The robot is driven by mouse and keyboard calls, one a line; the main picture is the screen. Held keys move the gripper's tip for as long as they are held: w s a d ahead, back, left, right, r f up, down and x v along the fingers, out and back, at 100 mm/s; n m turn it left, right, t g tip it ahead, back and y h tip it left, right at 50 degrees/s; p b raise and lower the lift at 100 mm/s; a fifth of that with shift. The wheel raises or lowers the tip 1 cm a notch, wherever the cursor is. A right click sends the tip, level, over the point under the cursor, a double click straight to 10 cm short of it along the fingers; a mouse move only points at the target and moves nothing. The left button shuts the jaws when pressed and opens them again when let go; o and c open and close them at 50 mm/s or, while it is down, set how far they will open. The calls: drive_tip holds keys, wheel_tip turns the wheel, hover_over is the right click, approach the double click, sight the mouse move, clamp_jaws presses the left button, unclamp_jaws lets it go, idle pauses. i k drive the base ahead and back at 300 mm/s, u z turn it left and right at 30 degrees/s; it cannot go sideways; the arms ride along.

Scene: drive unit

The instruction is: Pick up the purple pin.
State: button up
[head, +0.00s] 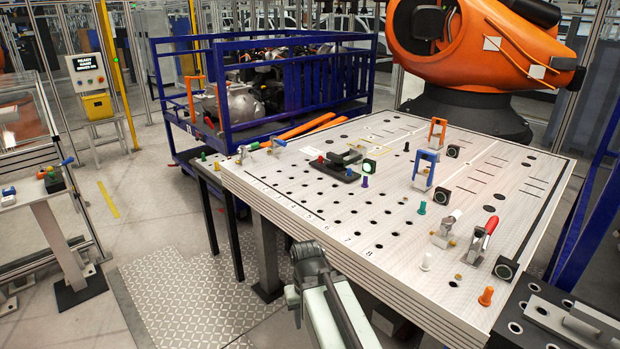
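The small purple pin (365,181) stands upright on the perforated light-grey table (300,205). It is just right of a black block fixture (340,168) and below a small black block with a pale, lit-looking face (369,167). Nothing covers the pin. My arm's pale grey-green links and a dark joint rise from the bottom edge, in front of the table's near side, well away from the pin. I cannot make out my gripper's fingers in this view.
Other pins stand on the table: teal (422,208), white (427,262), orange (486,296) and black (406,147). A blue clamp frame (424,170) and a red-handled clamp (482,241) stand to the right. The table's near-left edge lies close to my arm. The left-middle tabletop is mostly clear.

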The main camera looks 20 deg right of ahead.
sight(366, 185)
drive_tip(key=u, duration=0.55)
drive_tip(key=i, duration=2.1)
drive_tip(key=z, duration=0.65)
drive_tip(key=k, duration=0.75)
drive_tip(key=z, duration=0.25)
drive_tip(key=i, duration=0.75)
drive_tip(key=u, duration=0.05)
